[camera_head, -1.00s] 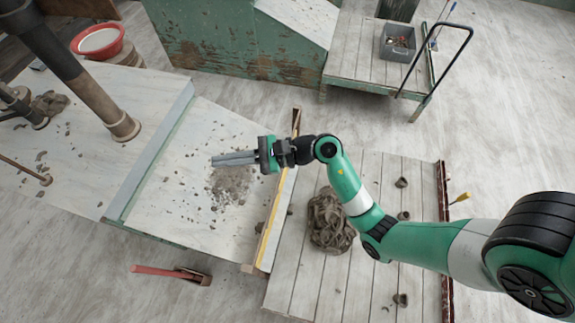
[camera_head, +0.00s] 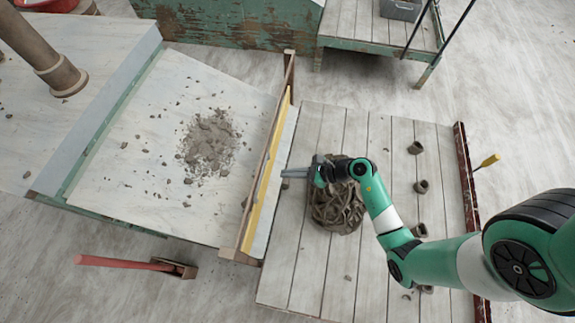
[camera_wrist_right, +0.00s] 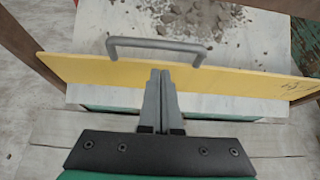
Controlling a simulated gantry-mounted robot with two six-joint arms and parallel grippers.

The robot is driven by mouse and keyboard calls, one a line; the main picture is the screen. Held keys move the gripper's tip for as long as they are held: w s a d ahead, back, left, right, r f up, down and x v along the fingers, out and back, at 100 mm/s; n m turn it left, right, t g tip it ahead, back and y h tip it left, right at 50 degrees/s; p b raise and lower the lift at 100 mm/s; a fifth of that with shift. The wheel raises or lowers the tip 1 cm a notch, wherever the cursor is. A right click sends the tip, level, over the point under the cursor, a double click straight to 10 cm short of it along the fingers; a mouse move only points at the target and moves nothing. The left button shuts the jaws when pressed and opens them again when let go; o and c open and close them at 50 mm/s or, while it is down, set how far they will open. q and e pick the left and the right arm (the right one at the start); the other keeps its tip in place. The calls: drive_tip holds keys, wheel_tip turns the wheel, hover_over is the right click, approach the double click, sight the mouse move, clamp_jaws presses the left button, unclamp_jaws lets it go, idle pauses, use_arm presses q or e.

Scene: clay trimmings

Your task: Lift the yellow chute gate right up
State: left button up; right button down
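The yellow chute gate (camera_head: 266,185) stands as a long thin board across the lower end of the sloping chute board (camera_head: 150,185), within a wooden frame (camera_head: 290,75). In the right wrist view the gate (camera_wrist_right: 95,70) is a wide yellow panel with a grey handle (camera_wrist_right: 155,43) at its top edge. My right gripper (camera_head: 287,174) is just to the right of the gate in the head view. In the wrist view its fingers (camera_wrist_right: 160,75) are together and empty, in front of the panel and below the handle's bar. My left gripper is not in view.
Grey clay trimmings (camera_head: 209,142) lie on the chute board. A red-handled tool (camera_head: 130,263) lies on the floor at lower left.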

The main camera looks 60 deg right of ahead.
drive_tip(key=b+x, duration=0.3)
drive_tip(key=x, duration=0.4)
drive_tip(key=shift+w+b, duration=0.25)
drive_tip(key=shift+b, duration=0.05)
